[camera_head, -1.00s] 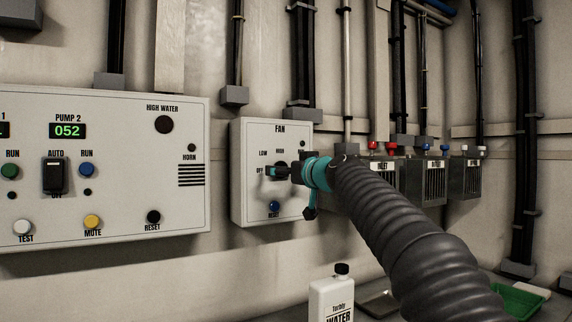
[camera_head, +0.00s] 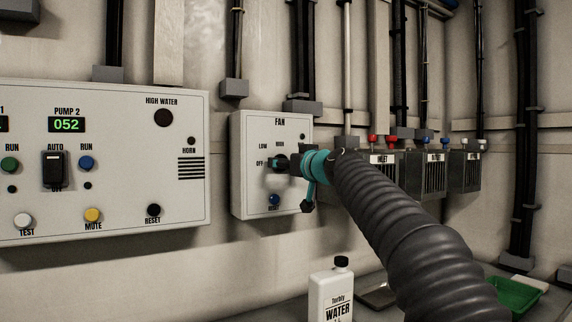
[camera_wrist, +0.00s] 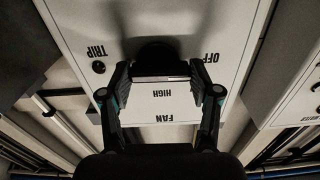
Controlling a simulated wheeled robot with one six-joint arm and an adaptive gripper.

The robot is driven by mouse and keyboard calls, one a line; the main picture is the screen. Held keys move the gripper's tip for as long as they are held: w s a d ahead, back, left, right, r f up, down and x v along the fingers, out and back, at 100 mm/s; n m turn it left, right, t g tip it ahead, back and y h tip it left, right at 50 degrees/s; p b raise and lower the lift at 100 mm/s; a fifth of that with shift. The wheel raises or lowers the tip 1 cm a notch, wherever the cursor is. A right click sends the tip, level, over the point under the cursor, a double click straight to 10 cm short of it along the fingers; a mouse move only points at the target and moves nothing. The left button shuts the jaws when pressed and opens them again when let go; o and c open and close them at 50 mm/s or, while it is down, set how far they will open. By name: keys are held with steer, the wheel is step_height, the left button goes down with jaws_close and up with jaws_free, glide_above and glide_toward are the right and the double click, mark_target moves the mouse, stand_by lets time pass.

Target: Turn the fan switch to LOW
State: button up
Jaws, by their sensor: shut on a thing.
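The fan box (camera_head: 243,190) is a pale wall panel with LOW, HIGH and OFF around its switch. The dark fan switch (camera_wrist: 157,57) shows in the wrist view, where the lettering is upside down, with OFF at right, TRIP at left and HIGH nearer the gripper. My gripper (camera_head: 273,163) is at the switch in the head view. In the wrist view my gripper (camera_wrist: 160,78) has one finger on each side of the switch and is shut on it. The gripper hides part of the dial, and I cannot tell which mark the switch points to. LOW is not visible in the wrist view.
A larger pump panel (camera_head: 120,195) with buttons and a toggle is left of the fan box. Grey boxes (camera_head: 425,178) with coloured knobs are to the right. A white water bottle (camera_head: 331,295) and a green tray (camera_head: 515,295) are below.

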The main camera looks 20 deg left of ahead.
steer(key=shift+m+p, duration=0.5)
steer(key=shift+m, duration=3.6)
steer(key=o, duration=1.1)
steer(key=shift+o, duration=0.2)
steer(key=v, duration=1.2)
